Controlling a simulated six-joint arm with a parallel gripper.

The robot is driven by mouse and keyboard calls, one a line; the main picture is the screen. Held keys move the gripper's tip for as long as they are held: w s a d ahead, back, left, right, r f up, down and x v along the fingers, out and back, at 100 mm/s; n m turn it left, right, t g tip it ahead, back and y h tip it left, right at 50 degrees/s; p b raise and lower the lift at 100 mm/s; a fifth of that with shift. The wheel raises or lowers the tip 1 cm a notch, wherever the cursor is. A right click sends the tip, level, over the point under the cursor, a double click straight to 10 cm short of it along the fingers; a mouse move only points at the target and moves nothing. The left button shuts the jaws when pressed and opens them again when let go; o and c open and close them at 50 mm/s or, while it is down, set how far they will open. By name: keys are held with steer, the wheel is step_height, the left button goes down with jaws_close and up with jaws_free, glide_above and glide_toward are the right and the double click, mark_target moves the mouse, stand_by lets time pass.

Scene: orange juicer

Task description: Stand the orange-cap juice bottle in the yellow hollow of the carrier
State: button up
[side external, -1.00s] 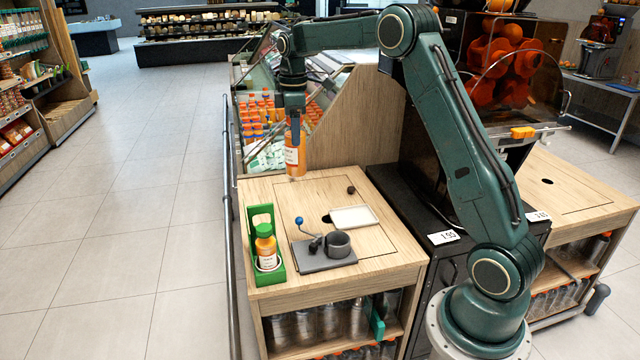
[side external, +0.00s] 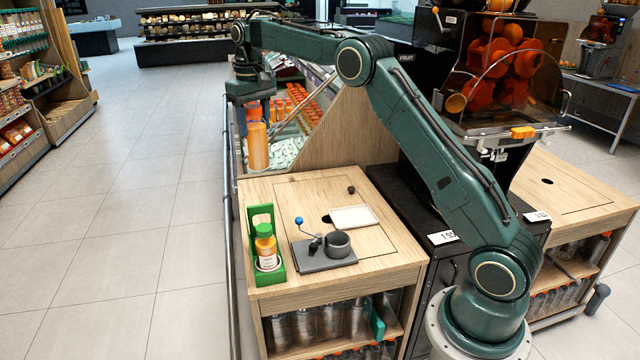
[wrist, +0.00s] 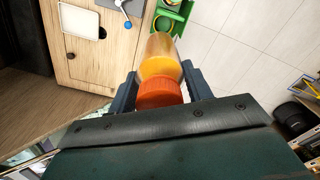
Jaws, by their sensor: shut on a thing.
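My gripper (side external: 256,106) is shut on an orange-cap juice bottle (side external: 257,150). The bottle hangs upright, well above the back left corner of the wooden counter. In the wrist view its orange cap (wrist: 160,93) sits between the two fingers, with the juice-filled body pointing away. The green carrier (side external: 279,271) stands on the counter's front left, apart from the held bottle. The carrier also shows in the wrist view (wrist: 182,12), partly hidden behind the held bottle.
A grey stand with a dark cup (side external: 338,244) and a blue-knobbed lever (side external: 299,221) is right of the carrier. A white tray (side external: 354,217) lies behind it. A rail (side external: 231,250) runs along the counter's left side. The counter's back left is clear.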

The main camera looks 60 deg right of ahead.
steer(key=shift+w+a+r+m, duration=0.2)
steer(key=shift+w+a+m, duration=0.25)
steer(key=shift+m, duration=0.25)
steer(key=shift+s, duration=0.1)
step_height(320, 180, down, 28)
stand_by(0.9)
steer(key=shift+f, duration=0.15)
steer(key=o, duration=1.5)
step_height(320, 180, up, 12)
steer(key=shift+r, duration=0.1)
